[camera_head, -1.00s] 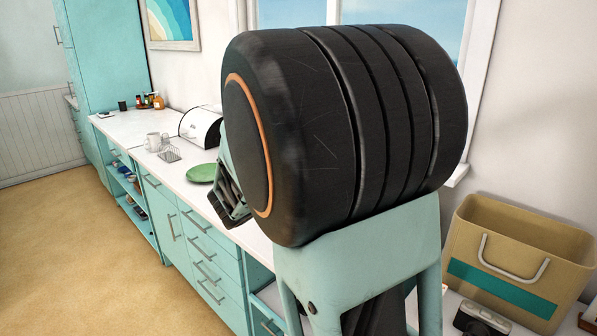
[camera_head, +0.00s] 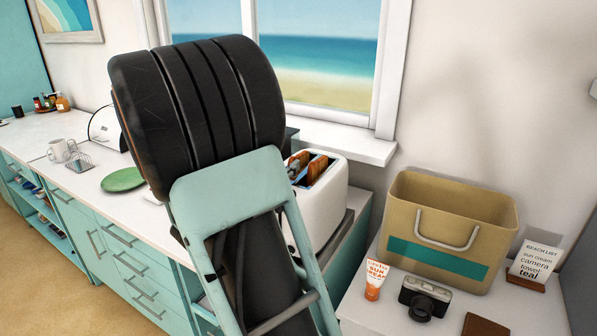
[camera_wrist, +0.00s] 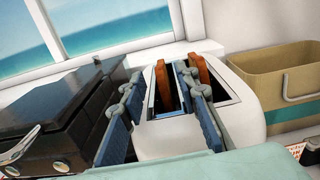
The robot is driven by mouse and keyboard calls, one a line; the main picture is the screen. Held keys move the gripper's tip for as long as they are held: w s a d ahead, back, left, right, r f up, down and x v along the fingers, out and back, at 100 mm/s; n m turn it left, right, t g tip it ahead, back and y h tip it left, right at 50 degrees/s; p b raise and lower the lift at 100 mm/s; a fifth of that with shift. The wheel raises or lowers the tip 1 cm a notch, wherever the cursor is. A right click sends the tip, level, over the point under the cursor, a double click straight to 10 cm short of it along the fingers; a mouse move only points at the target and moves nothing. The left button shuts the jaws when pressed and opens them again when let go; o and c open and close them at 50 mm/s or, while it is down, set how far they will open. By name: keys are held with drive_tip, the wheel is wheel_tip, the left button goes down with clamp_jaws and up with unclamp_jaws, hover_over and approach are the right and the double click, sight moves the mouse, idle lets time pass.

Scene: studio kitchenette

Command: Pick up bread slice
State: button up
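A white toaster (camera_head: 322,212) stands on the counter's right end, with browned bread slices (camera_head: 316,168) sticking up from its slots. In the wrist view the toaster (camera_wrist: 248,118) is straight ahead, with one slice (camera_wrist: 164,88) in the left slot and another slice (camera_wrist: 204,72) in the right slot. My gripper (camera_wrist: 159,76) is open, its blue-padded fingers apart over the toaster. The left slice shows between the fingers; the right slice is just right of the right finger. I cannot tell whether a finger touches anything.
A black appliance with knobs (camera_wrist: 60,112) is close on the left in the wrist view. A tan basket (camera_head: 448,215), sunscreen tube (camera_head: 375,278), camera (camera_head: 424,299) and list card (camera_head: 535,262) are at right. A green plate (camera_head: 122,180) lies further left. The window is behind.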

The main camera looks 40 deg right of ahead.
sight(290, 161)
drive_tip(key=x, duration=0.5)
drive_tip(key=shift+f+p, duration=0.1)
drive_tip(key=shift+p, duration=0.25)
clamp_jaws()
